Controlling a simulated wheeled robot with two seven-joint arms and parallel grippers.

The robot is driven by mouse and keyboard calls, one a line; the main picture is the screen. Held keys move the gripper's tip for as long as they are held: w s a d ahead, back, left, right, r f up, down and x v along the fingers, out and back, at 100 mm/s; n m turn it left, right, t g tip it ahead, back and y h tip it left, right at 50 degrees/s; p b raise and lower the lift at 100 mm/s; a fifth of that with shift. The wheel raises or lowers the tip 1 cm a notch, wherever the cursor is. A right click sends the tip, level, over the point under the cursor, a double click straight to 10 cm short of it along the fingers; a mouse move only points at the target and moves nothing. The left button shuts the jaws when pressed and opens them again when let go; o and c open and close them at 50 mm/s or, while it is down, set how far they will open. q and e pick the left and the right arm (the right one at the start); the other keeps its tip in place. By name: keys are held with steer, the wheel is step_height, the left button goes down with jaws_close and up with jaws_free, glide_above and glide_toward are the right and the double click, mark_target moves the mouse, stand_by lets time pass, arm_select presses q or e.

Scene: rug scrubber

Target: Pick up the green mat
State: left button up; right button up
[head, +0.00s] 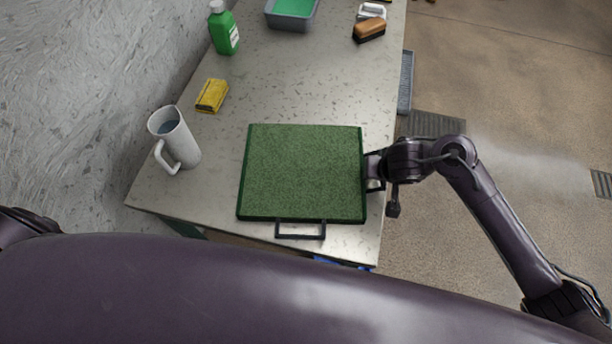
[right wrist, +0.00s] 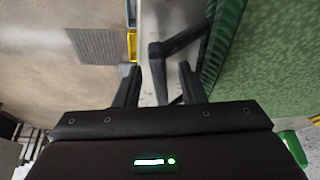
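The green mat (head: 303,172) lies flat on the near end of the speckled worktop, with darker green edges. A dark handle (head: 301,235) sticks out from its near edge, and another is on its right edge, largely hidden by my right gripper (head: 377,168). In the right wrist view the mat (right wrist: 270,60) fills the right side. The side handle (right wrist: 182,39) reaches in between the two fingers of my right gripper (right wrist: 160,85), with gaps visible beside its bar. The fingers are apart. My left gripper is out of view.
A green bottle (head: 224,30), a grey tub (head: 291,18) and a brush (head: 369,30) are farther back. The worktop (head: 310,80) beyond the mat is clear. A wall bounds the left.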

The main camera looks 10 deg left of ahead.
steer(key=shift+s, duration=0.15)
steer(key=shift+c, duration=0.3)
jaws_close()
steer(key=shift+r, duration=0.1)
stand_by(1.0)
